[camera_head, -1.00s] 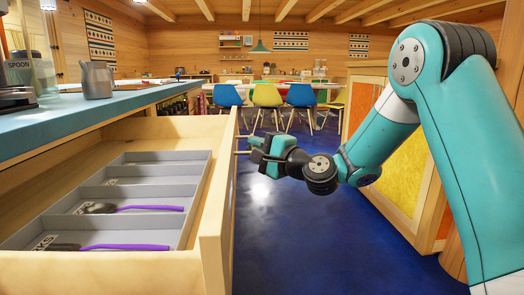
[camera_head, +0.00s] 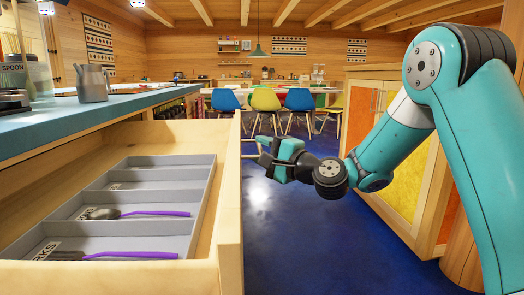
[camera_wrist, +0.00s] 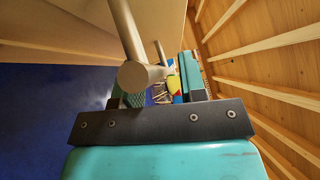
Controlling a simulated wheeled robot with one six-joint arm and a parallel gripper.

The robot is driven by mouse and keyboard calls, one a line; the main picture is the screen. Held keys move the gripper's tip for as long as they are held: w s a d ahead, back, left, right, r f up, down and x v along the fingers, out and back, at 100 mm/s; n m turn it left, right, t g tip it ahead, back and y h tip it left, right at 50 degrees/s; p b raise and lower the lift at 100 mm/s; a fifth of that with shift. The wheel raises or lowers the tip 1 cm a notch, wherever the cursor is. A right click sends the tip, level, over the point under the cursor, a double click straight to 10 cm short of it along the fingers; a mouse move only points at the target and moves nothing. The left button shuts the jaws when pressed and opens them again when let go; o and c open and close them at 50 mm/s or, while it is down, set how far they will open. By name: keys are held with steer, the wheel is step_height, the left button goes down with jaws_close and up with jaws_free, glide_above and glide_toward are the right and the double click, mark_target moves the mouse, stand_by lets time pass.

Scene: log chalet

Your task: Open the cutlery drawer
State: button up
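The light wooden cutlery drawer (camera_head: 229,250) stands pulled out from the counter at the left of the head view. Inside it is a grey divided tray (camera_head: 205,180) with labelled compartments. My gripper (camera_head: 266,155) is just right of the drawer front, at its thin bar handle (camera_head: 250,157). In the wrist view the metal handle (camera_wrist: 140,75) reaches in between my two fingers (camera_wrist: 155,90). A gap shows on the right side of the handle, so the fingers look open around or beside it. Exact contact is hidden.
Purple-handled cutlery (camera_head: 155,213) lies in the tray. A metal pitcher (camera_head: 91,83) stands on the blue counter (camera_head: 60,125). A cabinet with yellow panels (camera_head: 400,180) stands at the right. Blue floor (camera_head: 300,240) is clear between; chairs (camera_head: 300,100) stand farther back.

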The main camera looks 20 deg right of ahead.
steer(key=b+v, duration=1.2)
steer(key=v, duration=0.5)
steer(key=shift+s+b, duration=0.25)
steer(key=shift+b, duration=0.1)
